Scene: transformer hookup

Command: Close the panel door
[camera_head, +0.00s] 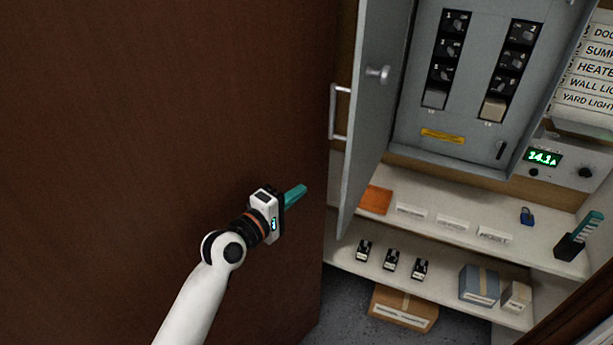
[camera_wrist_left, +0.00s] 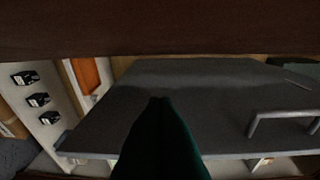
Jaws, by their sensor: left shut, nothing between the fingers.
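The grey panel door (camera_head: 378,120) stands swung wide open on the left side of the grey breaker panel (camera_head: 470,100) in the head view. Its bar handle (camera_head: 339,112) and a round knob (camera_head: 379,74) show on it. My left gripper (camera_head: 296,194) has teal fingers, shut and empty, left of the door's lower part and apart from it. In the left wrist view, the shut fingers (camera_wrist_left: 160,140) point toward the door's grey face (camera_wrist_left: 205,90), with the bar handle (camera_wrist_left: 284,118) at the right. My right gripper is not clearly in view; a teal-fingered piece (camera_head: 580,236) shows at the right edge.
A brown wooden door (camera_head: 150,120) fills the left. Below the panel, a shelf holds an orange piece (camera_head: 376,199), labels and a blue padlock (camera_head: 527,216). A lower shelf holds several breakers (camera_head: 391,260) and boxes (camera_head: 479,285). A meter (camera_head: 543,157) sits right.

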